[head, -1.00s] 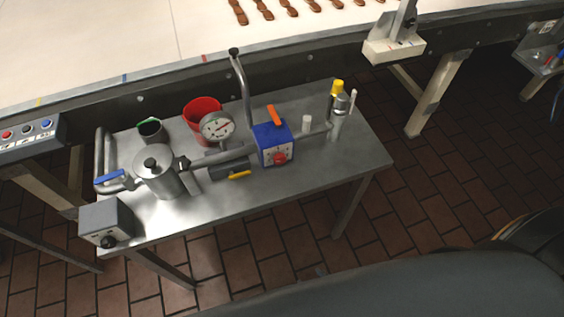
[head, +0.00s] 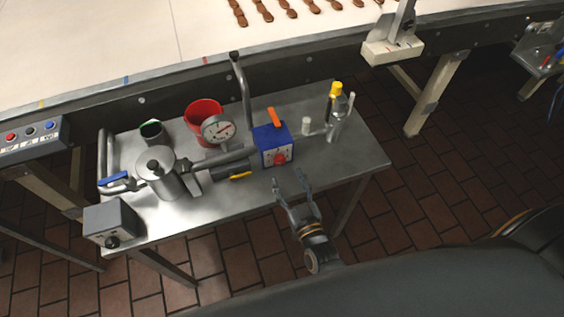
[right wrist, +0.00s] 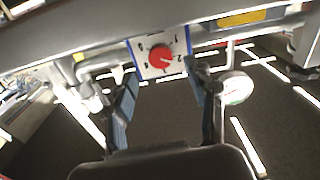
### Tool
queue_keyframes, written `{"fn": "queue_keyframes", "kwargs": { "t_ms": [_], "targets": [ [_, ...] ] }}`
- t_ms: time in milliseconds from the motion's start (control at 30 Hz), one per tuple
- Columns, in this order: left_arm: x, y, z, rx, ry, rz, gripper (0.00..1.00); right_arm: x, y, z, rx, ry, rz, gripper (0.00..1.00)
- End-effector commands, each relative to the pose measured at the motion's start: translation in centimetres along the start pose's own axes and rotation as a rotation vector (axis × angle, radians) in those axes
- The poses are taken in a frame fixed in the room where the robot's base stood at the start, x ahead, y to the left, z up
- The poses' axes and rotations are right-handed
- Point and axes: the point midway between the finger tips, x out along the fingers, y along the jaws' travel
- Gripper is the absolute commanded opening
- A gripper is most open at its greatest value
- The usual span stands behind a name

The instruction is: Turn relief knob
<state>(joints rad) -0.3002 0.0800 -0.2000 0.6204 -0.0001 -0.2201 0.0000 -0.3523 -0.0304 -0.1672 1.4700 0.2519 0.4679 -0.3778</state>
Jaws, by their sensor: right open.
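The red relief knob (head: 281,159) is on the front face of a blue box (head: 268,142) with a white numbered dial, on the metal table. It also shows in the right wrist view, where the red knob (right wrist: 160,58) sits on the white dial plate (right wrist: 147,45) between and beyond my fingers. My right gripper (head: 292,182) is open and empty in front of the table's front edge, below and to the right of the knob, apart from it. In the right wrist view its two fingers (right wrist: 162,90) are spread. My left gripper is not in view.
On the table (head: 220,215) stand a pressure gauge (head: 219,129), a red bucket (head: 203,118), a steel vessel (head: 158,180), a grey box (head: 111,222) and a yellow-capped cylinder (head: 336,105). A tall lever (head: 242,85) rises behind the blue box. A conveyor (head: 140,35) runs behind.

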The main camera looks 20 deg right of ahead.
Motion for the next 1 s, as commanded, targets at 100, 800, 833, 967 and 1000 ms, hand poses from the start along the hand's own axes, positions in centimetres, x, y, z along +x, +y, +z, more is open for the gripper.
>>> {"fn": "queue_keyframes", "kwargs": {
  "t_ms": [100, 800, 833, 967, 1000],
  "targets": [
    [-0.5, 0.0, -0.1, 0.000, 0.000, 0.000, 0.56, 2.5, 0.0, -0.2, 0.000, 0.001, 0.000, 0.56],
    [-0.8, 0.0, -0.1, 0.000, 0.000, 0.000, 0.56, 5.7, 0.0, 0.1, 0.001, -0.001, 0.000, 0.38],
    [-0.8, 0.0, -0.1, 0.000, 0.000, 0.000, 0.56, 5.7, 0.0, 0.1, 0.001, -0.001, 0.000, 0.32],
    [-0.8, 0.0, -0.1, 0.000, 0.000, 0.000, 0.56, 5.7, 0.0, 0.1, 0.001, -0.001, 0.000, 0.05],
    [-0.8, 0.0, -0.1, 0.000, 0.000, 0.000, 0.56, 5.7, 0.0, 0.1, 0.001, -0.001, 0.000, 0.01]
  ]
}}
